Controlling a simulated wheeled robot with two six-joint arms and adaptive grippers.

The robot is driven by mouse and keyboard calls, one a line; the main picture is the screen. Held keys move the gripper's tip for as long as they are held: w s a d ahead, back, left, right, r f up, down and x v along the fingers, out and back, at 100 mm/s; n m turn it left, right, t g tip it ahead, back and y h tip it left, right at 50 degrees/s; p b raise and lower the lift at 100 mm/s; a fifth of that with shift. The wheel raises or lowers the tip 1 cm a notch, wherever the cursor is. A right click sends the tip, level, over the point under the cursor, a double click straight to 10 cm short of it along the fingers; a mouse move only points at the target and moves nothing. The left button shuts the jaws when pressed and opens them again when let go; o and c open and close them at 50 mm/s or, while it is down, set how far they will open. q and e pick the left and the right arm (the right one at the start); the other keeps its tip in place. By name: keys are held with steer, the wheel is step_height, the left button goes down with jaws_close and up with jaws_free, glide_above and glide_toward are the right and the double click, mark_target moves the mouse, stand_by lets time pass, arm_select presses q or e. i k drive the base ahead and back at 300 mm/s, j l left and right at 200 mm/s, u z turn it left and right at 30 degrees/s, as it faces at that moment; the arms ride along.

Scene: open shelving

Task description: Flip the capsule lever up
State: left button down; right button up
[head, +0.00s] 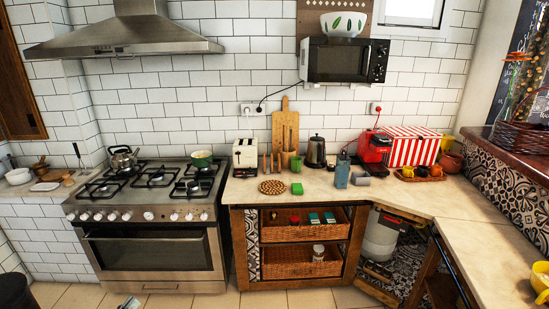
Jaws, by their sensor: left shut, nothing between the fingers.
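The red capsule machine (375,148) stands on the counter in the back right corner, below the power outlet. It is small in this view, and I cannot make out its lever or the lever's position. My left gripper (129,303) shows only as a small piece at the bottom edge, in front of the stove. It is shut and empty, far from the machine. My right gripper is not in view.
A blue-grey container (341,172) and a small grey box (361,178) stand in front of the machine. A red-and-white striped box (412,148) is right of it, with a tray of cups (422,175) in front.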

mark_target(379, 138)
steer(key=i+z, duration=0.2)
steer(key=i, duration=0.25)
steer(key=i+j+z, duration=0.2)
steer(key=i, duration=0.2)
steer(key=i+j+z, duration=0.2)
steer(key=i, duration=0.25)
steer(key=i+j+z, duration=0.2)
steer(key=i, duration=0.2)
steer(key=i+j+z, duration=0.95)
steer(key=j+z, duration=0.25)
